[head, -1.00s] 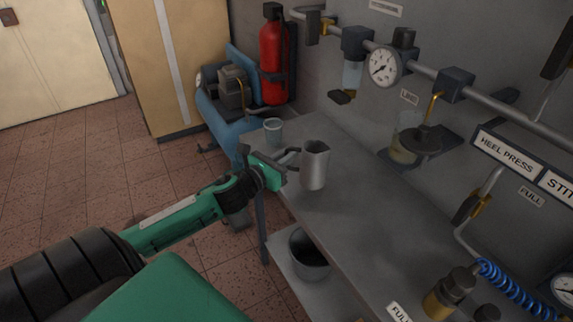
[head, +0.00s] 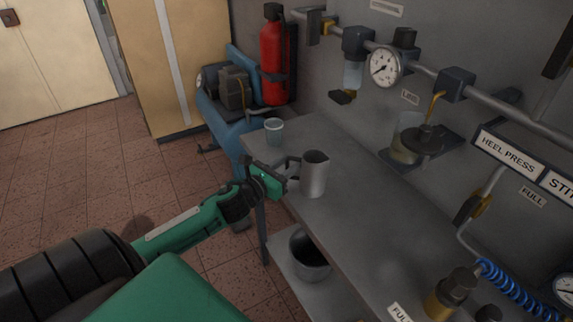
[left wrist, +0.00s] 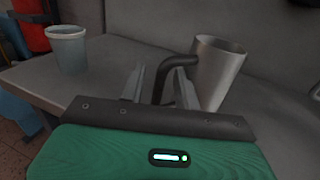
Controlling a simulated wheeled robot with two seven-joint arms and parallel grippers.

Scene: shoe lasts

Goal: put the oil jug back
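The oil jug (head: 314,175) is a grey metal jug with a dark handle. It appears to stand upright on the grey bench (head: 355,225), its handle toward my left gripper (head: 284,173). In the left wrist view, the jug (left wrist: 219,72) is just beyond the fingers. The two fingers of my left gripper (left wrist: 160,88) are apart, with the handle (left wrist: 161,84) between them and a gap visible beside it. The jug's lower part is partly hidden by a finger in that view. My right gripper is not in view.
A pale blue cup (head: 274,132) stands at the bench's far end; it also shows in the left wrist view (left wrist: 68,50). A dark bucket (head: 309,258) sits on the lower shelf. Pipes, a gauge (head: 384,66) and an oil holder (head: 415,140) line the wall. The bench's middle is clear.

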